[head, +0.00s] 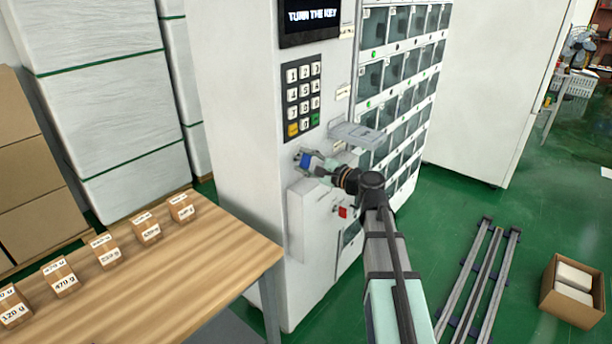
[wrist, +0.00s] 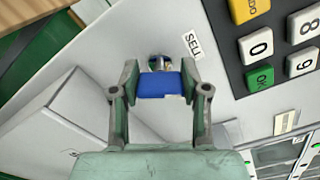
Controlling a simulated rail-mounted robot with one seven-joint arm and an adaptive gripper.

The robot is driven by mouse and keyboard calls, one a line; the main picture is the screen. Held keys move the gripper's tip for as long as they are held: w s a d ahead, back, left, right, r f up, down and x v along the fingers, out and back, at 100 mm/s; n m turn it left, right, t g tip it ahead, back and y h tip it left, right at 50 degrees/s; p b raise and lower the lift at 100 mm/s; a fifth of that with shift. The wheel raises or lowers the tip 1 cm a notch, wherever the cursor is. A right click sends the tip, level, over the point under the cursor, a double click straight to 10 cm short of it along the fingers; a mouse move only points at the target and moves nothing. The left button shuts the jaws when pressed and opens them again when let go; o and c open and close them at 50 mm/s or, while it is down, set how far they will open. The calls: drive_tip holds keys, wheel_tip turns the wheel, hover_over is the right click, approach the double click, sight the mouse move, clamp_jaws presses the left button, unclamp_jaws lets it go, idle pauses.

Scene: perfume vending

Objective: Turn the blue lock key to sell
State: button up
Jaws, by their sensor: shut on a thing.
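The blue lock key (head: 305,160) sits at the lock on the front of the white vending machine (head: 235,110), below the keypad. In the wrist view the blue key (wrist: 162,86) is between the two fingers of my gripper (wrist: 161,78), which is shut on it. The round metal lock (wrist: 158,62) shows just past the key, partly hidden by it. A "SELL" label (wrist: 192,44) is on the panel beside the lock. My gripper (head: 312,163) also shows in the head view, reaching the panel from the right. The display (head: 310,18) reads "TURN THE KEY".
The keypad (head: 304,97) is just above the lock. A white box (head: 312,215) juts out below my gripper, and a grey tray (head: 356,135) juts out to the right. A wooden table (head: 150,270) with several small labelled boxes stands at the left.

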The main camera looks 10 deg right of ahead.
drive_tip(key=n+b, duration=0.2)
drive_tip(key=b, duration=0.1)
drive_tip(key=n+b, duration=0.2)
drive_tip(key=shift+f, duration=0.25)
drive_tip(key=shift+r+n+b, duration=0.1)
drive_tip(key=shift+n+b, duration=0.7)
drive_tip(key=shift+b, duration=0.25)
drive_tip(key=shift+r, duration=0.1)
drive_tip(key=o, duration=1.1)
drive_tip(key=shift+o, duration=0.2)
drive_tip(key=v, duration=1.2)
